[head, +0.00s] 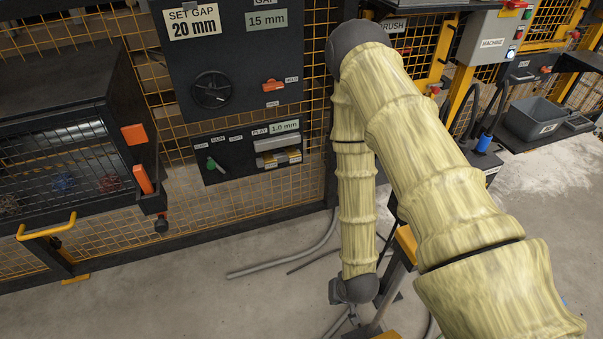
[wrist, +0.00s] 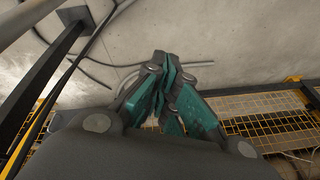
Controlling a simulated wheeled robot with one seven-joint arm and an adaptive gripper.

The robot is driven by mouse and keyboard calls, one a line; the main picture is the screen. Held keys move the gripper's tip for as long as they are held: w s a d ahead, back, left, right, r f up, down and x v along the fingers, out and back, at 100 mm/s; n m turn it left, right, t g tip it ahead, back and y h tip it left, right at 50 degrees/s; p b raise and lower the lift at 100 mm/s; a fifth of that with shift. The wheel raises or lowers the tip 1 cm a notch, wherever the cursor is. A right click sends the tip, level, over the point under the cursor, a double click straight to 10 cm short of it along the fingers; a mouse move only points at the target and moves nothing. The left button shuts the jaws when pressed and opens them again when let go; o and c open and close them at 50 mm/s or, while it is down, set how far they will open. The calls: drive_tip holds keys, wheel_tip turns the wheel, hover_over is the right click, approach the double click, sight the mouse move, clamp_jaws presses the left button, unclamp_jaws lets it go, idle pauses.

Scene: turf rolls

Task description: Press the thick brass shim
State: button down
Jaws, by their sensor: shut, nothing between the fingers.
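A lower black panel (head: 250,150) on the yellow mesh fence carries a play display (head: 284,127) reading 1.0 mm. Below the display is a grey block with small brass-yellow pieces (head: 280,159) under it. They are too small to tell which is the thick brass shim. My gripper (wrist: 168,66) shows in the wrist view with its teal fingers closed together and empty, above the concrete floor. In the head view my arm hangs down right of the panel, with its wrist well below and apart from it. The wrist view does not show the panel.
The upper panel has a handwheel (head: 211,90), an orange switch (head: 273,86) and a "SET GAP 20 mm" sign (head: 193,22). A green lever (head: 215,165) is left on the lower panel. A dark meshed machine (head: 60,130) stands left. Hoses (head: 290,262) lie on the floor.

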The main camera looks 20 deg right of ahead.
sight(299, 159)
drive_tip(key=w+d+f+m+t+b, duration=0.1)
drive_tip(key=w+m+t+b, duration=0.3)
drive_tip(key=w+b, duration=0.55)
drive_tip(key=w+d+f+m+t+b, duration=0.1)
drive_tip(key=w+f+m+t+b, duration=0.2)
drive_tip(key=w, duration=1.1)
drive_tip(key=w+d+r+m+t+b, duration=0.4)
drive_tip(key=w+r+m+t+b, duration=0.2)
drive_tip(key=w+r+b, duration=0.3)
drive_tip(key=w+t+b, duration=0.1)
drive_tip(key=w+b, duration=0.1)
drive_tip(key=w, duration=0.2)
drive_tip(key=shift+w+m+b, duration=0.3)
drive_tip(key=shift+w+m, duration=0.05)
drive_tip(key=shift+m, duration=0.05)
drive_tip(key=shift+w, duration=0.1)
drive_tip(key=w+b, duration=0.2)
drive_tip(key=w, duration=0.4)
drive_tip(key=w+b, duration=0.2)
drive_tip(key=w, duration=0.4)
drive_tip(key=shift+w+a+f, duration=0.15)
drive_tip(key=shift+w+a, duration=0.05)
drive_tip(key=shift+w, duration=0.1)
drive_tip(key=shift+w+b, duration=0.4)
drive_tip(key=shift+w, duration=0.2)
